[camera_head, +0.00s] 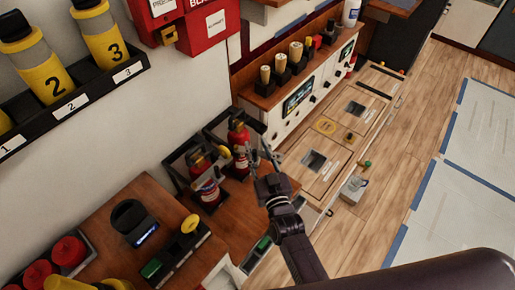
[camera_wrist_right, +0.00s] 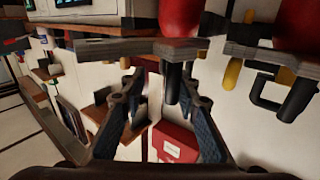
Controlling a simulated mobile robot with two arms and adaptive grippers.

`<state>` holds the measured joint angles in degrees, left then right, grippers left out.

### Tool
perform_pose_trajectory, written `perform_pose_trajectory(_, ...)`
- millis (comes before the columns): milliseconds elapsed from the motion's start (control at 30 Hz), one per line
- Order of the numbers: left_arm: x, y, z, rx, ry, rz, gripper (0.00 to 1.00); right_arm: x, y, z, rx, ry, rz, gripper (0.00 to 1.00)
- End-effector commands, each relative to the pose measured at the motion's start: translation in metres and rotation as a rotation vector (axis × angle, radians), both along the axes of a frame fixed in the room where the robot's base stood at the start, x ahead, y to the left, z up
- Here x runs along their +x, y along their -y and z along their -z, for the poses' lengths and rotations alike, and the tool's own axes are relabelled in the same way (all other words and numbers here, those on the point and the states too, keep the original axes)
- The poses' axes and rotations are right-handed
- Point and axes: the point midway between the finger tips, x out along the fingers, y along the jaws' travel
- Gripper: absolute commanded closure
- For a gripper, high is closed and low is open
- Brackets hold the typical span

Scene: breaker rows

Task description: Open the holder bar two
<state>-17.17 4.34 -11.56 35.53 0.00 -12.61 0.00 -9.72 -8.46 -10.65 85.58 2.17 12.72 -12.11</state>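Two red fire extinguishers stand in black holders on a wooden shelf against the wall in the head view: a nearer one (camera_head: 207,192) and a farther one (camera_head: 239,150). A black bar frame (camera_head: 172,168) shows beside the nearer one. No number is readable on the holders, so I cannot tell which bar is two. My right gripper (camera_head: 263,158) is beside the farther extinguisher, on its right, with its fingers apart. In the right wrist view the open fingers (camera_wrist_right: 160,125) have nothing between them that I can see gripped; red bodies and black bars show above. My left gripper is out of view.
A rack (camera_head: 70,105) with numbered yellow bottles and red boxes (camera_head: 208,25) are on the wall. A black device (camera_head: 133,220) and red round knobs (camera_head: 68,251) are on the near wooden counter. A white panel cabinet (camera_head: 300,100) stands behind.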

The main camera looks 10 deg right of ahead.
Motion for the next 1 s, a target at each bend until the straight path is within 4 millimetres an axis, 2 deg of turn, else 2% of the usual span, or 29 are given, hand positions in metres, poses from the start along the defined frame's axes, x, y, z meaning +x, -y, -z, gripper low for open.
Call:
perform_pose_trajectory(200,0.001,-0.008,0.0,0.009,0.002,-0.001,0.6,-0.001,0.001,0.001,0.0,-0.002,0.0,0.72)
perform_pose_trajectory(333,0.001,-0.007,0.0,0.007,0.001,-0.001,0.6,-0.011,0.002,0.002,-0.001,-0.003,0.001,0.72)
perform_pose_trajectory(800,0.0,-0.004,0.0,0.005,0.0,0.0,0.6,-0.097,0.015,0.002,-0.003,-0.004,0.0,0.72)
perform_pose_trajectory(1000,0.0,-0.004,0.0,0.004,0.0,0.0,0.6,-0.116,0.018,0.001,-0.001,-0.002,0.0,0.72)
